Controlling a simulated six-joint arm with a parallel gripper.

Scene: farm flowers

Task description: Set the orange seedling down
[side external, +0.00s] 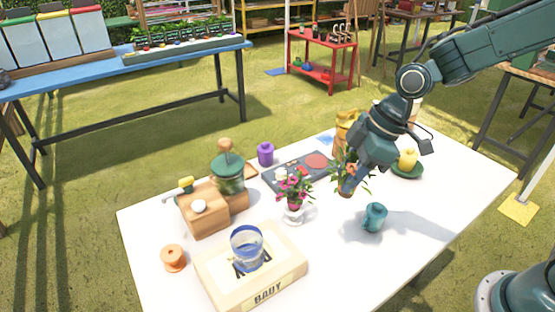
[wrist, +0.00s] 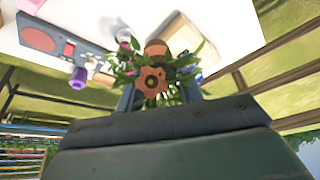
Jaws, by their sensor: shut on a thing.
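My gripper (side external: 355,178) is shut on the orange seedling (side external: 347,186) and holds it above the right half of the white table (side external: 440,205). The seedling has green leaves and an orange-brown pot. The fingers hide part of the seedling. A teal mug (side external: 374,217) stands on the table just below and right of it. A vase of pink flowers (side external: 294,190) stands to its left.
A grey tray with a red disc (side external: 317,161) lies behind. A yellow candle on a green dish (side external: 407,164) is at the right. A box marked BABY (side external: 270,285) bears a blue-rimmed glass (side external: 247,248) at the front. The table's right front is clear.

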